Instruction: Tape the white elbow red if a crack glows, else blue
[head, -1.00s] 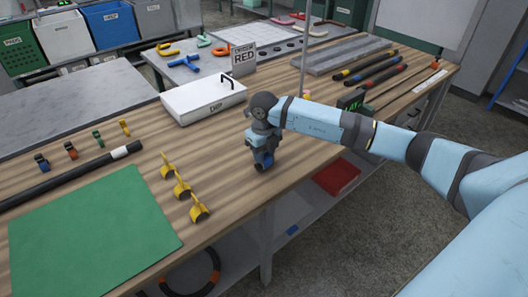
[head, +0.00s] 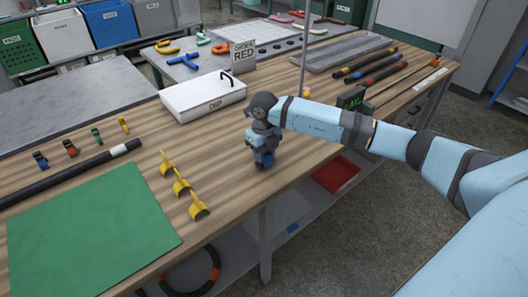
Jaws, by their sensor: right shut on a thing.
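My right gripper (head: 264,162) points down at the middle of the wooden bench (head: 225,165), near its front edge. It is shut on a small dark blue thing (head: 266,160), possibly a blue tape roll; the gripper body hides much of it. I cannot make out a white elbow or a glowing crack in the head view. A grey sign (head: 243,55) at the back reads RED in its lower line; its upper line is too small to read. My left gripper is not in view.
A white box (head: 203,98) lies behind the gripper. Yellow clips (head: 182,187), a black hose (head: 75,172), a green mat (head: 92,232) and small coloured clamps (head: 71,148) lie left. A small dark display (head: 352,98) and banded hoses (head: 372,67) are right. Coloured fittings (head: 184,61) lie behind.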

